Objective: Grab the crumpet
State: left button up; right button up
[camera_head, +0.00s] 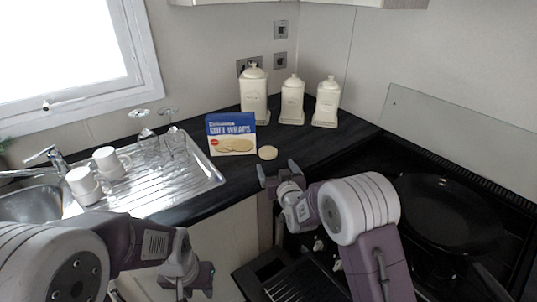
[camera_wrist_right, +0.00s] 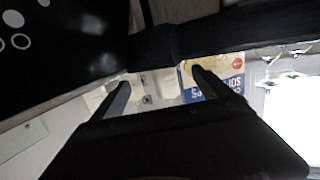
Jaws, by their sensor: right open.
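Several cream canisters (camera_head: 291,102) stand behind the crumpet. A steel sink drainer (camera_head: 150,178) with white mugs (camera_head: 106,160) and glasses is at the left. A black pan (camera_head: 450,212) sits on the hob at the right.

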aim_at(270, 155)
jog(key=shift+s+a, duration=0.1)
jog(key=x, duration=0.4)
jog(key=shift+s+f, duration=0.1)
jog(key=shift+f, duration=0.05)
jog(key=shift+w+a, duration=0.1)
jog(key=shift+w, duration=0.5)
jog(key=x, duration=0.4)
jog(key=shift+w+a+r+p, duration=0.1)
jog(key=shift+w+r+p, duration=0.1)
jog(key=shift+w+p, duration=0.1)
jog(key=c, duration=1.4)
jog(key=shift+r, duration=2.2)
jog(key=shift+c, duration=0.2)
jog(key=s+d+r, duration=0.3)
jog(key=d+r, duration=0.3)
jog(key=d, duration=0.5)
jog(key=shift+s+r+p, duration=0.25)
jog(key=shift+r+p, duration=0.05)
jog(key=shift+p, duration=0.1)
